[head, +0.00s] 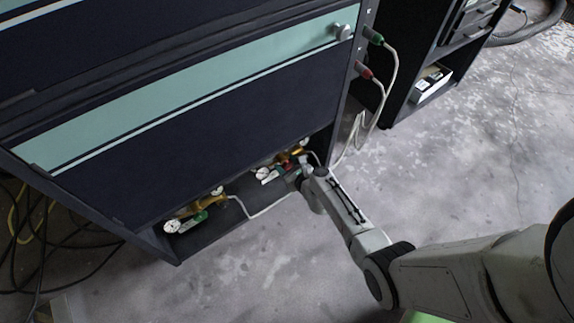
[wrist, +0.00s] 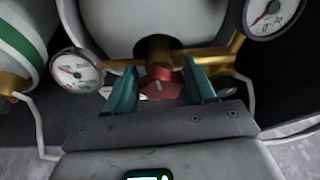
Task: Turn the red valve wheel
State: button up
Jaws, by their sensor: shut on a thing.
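The red valve wheel (wrist: 160,84) sits on a brass fitting (wrist: 158,50) between two round gauges in the wrist view. My gripper (wrist: 163,92) has its two teal fingers on either side of the wheel and is shut on it. In the head view my gripper (head: 303,170) reaches into the open bottom of the dark cabinet, at its right end. A small bit of the red wheel (head: 288,167) shows beside it there, mostly hidden by my gripper and the brass parts.
A left gauge (wrist: 75,71) and a right gauge (wrist: 270,16) flank the wheel. A second brass valve set with a green part (head: 194,221) stands further left in the cabinet (head: 200,130). Cables hang at the cabinet's right side. The grey floor (head: 480,170) is open to the right.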

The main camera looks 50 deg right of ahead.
jog(key=shift+a+f+n+h+b, duration=0.15)
jog(key=shift+f+n+h+b, duration=0.05)
jog(key=shift+n+h+b, duration=0.8)
jog(key=n+h+b, duration=0.1)
jog(key=n+b, duration=0.1)
jog(key=shift+n, duration=0.4)
jog(key=n+h+b, duration=0.2)
jog(key=n+b, duration=0.1)
jog(key=n, duration=0.1)
jog(key=shift+h, duration=0.3)
jog(key=shift+n, duration=0.3)
jog(key=o, duration=1)
jog(key=shift+c, duration=0.2)
jog(key=shift+a+r, duration=0.1)
jog(key=shift+a, duration=0.05)
jog(key=p+v, duration=0.3)
jog(key=v, duration=0.7)
jog(key=shift+s+a, duration=0.15)
jog(key=shift+s, duration=0.15)
